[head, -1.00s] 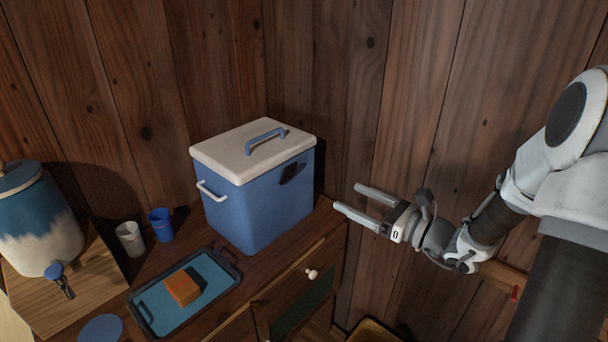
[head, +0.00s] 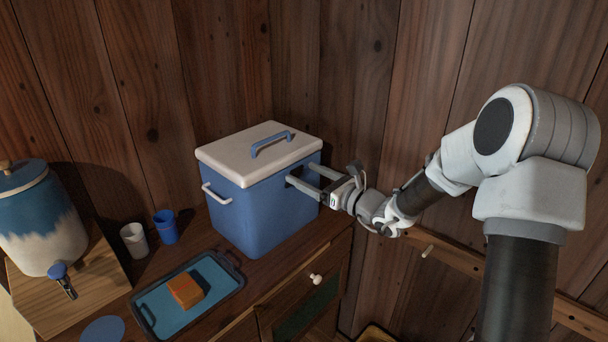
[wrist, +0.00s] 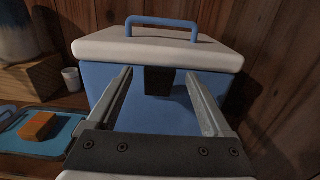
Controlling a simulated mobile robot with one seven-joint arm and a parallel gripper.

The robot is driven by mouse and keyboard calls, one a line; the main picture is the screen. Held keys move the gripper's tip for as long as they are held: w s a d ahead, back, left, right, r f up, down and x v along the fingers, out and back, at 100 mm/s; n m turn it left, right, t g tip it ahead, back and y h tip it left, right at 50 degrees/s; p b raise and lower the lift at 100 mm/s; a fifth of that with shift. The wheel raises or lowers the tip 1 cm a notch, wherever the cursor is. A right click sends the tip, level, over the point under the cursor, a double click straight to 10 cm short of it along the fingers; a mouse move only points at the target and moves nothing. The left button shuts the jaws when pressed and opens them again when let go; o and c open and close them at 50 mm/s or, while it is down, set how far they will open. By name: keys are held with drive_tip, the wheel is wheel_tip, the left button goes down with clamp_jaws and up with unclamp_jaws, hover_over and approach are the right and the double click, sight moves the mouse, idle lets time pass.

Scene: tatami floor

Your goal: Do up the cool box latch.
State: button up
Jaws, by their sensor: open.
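The blue cool box (head: 262,215) with a cream lid (head: 258,150) stands on the cabinet top. The lid lies on the box, and a blue handle shows on it. The dark latch (wrist: 160,81) is on the front face just under the lid edge in the wrist view; in the head view my gripper covers most of it. My gripper (head: 302,178) is open and level with the latch, its two fingers pointing at that face. In the wrist view the latch shows between the fingers (wrist: 162,90). I cannot tell whether the fingertips touch the box.
A tray (head: 215,305) with an orange block (head: 185,291) lies in front of the box. A white cup (head: 134,241), a blue cup (head: 166,227) and a drink dispenser (head: 40,228) stand to the left. Wooden walls rise close behind.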

drive_tip(key=shift+w+a, duration=0.45)
